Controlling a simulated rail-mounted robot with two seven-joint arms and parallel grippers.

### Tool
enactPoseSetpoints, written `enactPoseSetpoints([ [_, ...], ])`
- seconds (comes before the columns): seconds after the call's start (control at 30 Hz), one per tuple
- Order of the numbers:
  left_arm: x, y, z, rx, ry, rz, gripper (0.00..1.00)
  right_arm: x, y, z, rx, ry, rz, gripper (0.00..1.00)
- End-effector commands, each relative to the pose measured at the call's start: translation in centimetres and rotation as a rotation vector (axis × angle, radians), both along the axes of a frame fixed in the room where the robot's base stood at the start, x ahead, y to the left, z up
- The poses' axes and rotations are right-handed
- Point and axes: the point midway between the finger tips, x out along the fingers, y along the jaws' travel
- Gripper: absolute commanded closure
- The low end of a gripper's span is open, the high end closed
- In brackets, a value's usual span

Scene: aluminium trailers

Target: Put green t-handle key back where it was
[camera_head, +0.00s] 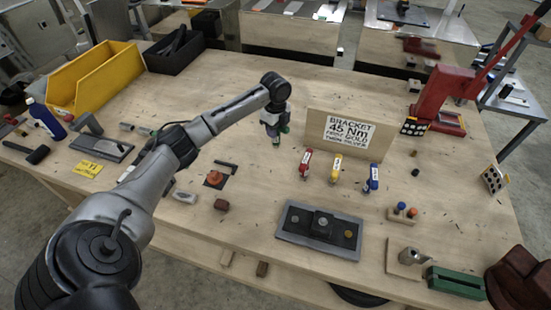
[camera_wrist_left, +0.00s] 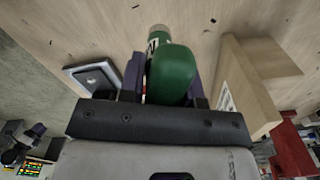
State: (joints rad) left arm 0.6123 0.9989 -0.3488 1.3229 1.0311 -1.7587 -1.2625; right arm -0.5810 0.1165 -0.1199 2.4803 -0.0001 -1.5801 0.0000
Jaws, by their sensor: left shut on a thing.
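My left gripper (camera_head: 274,132) is over the table, left of the bracket sign, and shut on the green T-handle key (camera_head: 276,141). In the left wrist view the rounded green handle (camera_wrist_left: 173,72) sits between the fingers. The key's lower end is hidden from me. A red key (camera_head: 305,163), a yellow key (camera_head: 335,168) and a blue key (camera_head: 372,178) stand in a row on the table, in front of the sign. My right gripper is not in view.
The bracket sign (camera_head: 347,133) stands close to the right of the gripper; its board also shows in the left wrist view (camera_wrist_left: 250,85). A grey plate (camera_head: 320,231) lies nearer me. A red press (camera_head: 440,95) stands at the right. A yellow bin (camera_head: 95,80) stands far left.

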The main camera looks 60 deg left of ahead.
Motion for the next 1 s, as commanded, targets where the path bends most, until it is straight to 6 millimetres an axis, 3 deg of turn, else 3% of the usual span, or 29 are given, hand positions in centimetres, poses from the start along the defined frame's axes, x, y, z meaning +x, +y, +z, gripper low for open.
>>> enactPoseSetpoints([
  [0.23, 0.0, 0.0, -3.4, -0.001, 0.002, -0.006, 1.0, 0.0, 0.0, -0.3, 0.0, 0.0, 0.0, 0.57],
  [0.47, 0.0, 0.0, -5.2, 0.0, 0.001, -0.007, 1.0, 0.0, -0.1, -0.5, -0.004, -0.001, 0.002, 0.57],
  [0.77, 0.0, 0.0, -9.2, 0.0, 0.001, -0.006, 1.0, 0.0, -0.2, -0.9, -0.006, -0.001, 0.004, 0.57],
  [1.0, 0.0, 0.0, -9.5, 0.002, -0.002, -0.006, 1.0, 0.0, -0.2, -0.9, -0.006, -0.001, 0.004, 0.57],
])
